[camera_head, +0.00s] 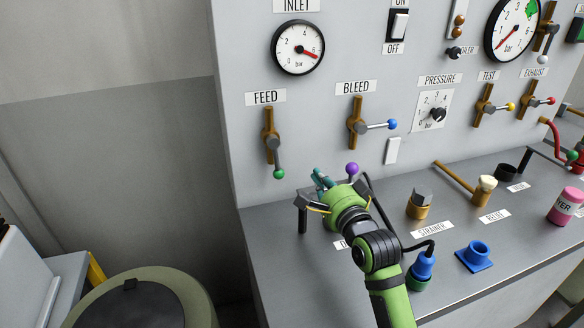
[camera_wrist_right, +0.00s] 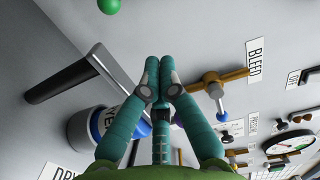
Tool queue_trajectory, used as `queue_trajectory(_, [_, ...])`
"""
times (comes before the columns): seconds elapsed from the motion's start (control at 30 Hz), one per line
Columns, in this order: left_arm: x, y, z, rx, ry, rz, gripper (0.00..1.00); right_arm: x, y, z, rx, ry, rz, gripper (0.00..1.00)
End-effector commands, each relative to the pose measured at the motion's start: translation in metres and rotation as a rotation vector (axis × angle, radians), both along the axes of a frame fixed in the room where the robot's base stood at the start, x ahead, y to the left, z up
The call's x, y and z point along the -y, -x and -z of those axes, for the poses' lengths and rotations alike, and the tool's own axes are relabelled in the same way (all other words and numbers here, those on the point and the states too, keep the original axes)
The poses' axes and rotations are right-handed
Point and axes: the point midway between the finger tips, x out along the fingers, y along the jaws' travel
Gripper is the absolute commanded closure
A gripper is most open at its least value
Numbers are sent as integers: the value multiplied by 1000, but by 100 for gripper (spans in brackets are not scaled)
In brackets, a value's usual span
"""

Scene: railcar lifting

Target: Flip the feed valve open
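The feed valve (camera_head: 270,135) is a brass body on the panel under the FEED label (camera_head: 265,98). Its lever points down and ends in a green ball (camera_head: 279,174). A green ball also shows at the top edge of the right wrist view (camera_wrist_right: 108,5). My right gripper (camera_head: 321,179) is to the right of the green ball and apart from it, above the bench. In the right wrist view its teal fingers (camera_wrist_right: 160,65) meet closely at the tips, with nothing visible between them. My left gripper is not in view.
The bleed valve (camera_head: 355,124), its lever pointing right to a blue ball, is right of the feed valve. A purple ball (camera_head: 352,169) stands close behind my right gripper. A black bracket (camera_head: 303,215) and strainer (camera_head: 419,203) are on the bench. Bare wall lies left.

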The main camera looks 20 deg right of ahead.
Motion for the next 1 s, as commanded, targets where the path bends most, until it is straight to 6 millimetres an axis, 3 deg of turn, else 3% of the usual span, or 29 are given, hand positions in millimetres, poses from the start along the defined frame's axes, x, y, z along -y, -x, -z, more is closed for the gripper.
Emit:
queue_trajectory(0.2, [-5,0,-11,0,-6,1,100,1,-45,-3,0,3,0,100])
queue_trajectory(0.37, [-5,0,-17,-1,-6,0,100,-1,-72,-2,-1,1,-1,100])
queue_trajectory(0.6, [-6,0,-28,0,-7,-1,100,-32,-76,3,-1,0,0,100])
queue_trajectory(1.0, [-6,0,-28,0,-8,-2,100,-38,-77,5,0,1,1,100])
